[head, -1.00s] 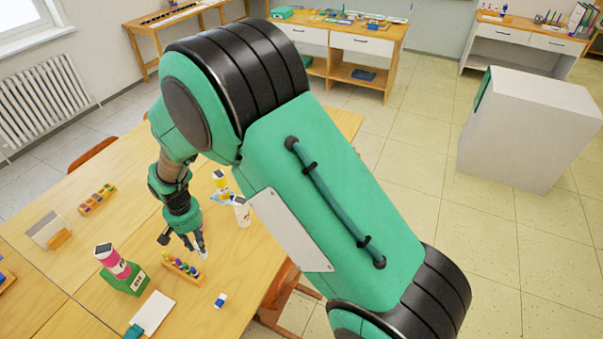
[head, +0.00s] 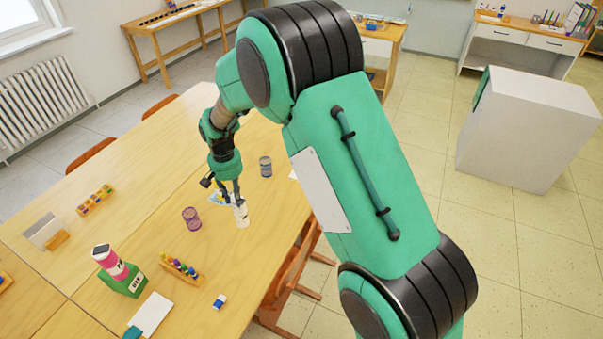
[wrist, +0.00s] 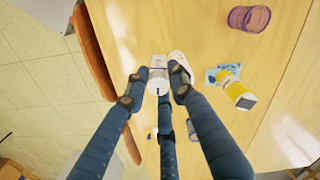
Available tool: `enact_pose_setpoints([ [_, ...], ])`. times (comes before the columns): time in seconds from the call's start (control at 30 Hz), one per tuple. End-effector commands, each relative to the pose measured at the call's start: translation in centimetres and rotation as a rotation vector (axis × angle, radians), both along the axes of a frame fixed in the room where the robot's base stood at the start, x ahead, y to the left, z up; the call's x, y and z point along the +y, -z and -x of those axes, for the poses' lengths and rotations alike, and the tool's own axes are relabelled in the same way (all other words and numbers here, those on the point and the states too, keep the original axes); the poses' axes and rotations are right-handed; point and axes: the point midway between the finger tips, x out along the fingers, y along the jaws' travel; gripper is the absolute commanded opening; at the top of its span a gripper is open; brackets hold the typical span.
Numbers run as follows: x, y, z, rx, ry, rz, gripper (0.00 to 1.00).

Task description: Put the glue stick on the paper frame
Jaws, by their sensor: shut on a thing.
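My gripper (head: 237,201) is shut on a small white cylinder, the glue stick (wrist: 158,82); its round end faces the wrist camera. In the head view the fingers point down over the right part of the wooden table, in front of a white bottle (head: 242,217). The bottle partly shows behind the right finger in the wrist view (wrist: 178,58). I cannot tell how far the glue stick is above the table. I cannot make out the paper frame with certainty.
A yellow-and-white bottle (wrist: 238,92) lies on a blue card beside the gripper. A purple mesh cup (head: 192,217) and a grey-blue one (head: 265,167) stand near. A paint rack (head: 181,268), a green box (head: 124,281) and a white sheet (head: 150,314) are at the front.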

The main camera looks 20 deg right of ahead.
Motion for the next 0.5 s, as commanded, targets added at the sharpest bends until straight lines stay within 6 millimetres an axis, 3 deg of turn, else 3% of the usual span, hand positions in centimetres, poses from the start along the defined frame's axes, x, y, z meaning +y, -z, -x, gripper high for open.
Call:
enact_pose_setpoints([
  [0.03, -1.9, 0.1, -0.9, 0.0, 0.021, 0.0, 0.0],
  [0.2, -7.5, 0.1, -3.3, 0.001, 0.075, 0.001, 0.0],
  [0.5, -18.1, 0.1, -6.4, 0.001, 0.167, 0.003, 0.0],
])
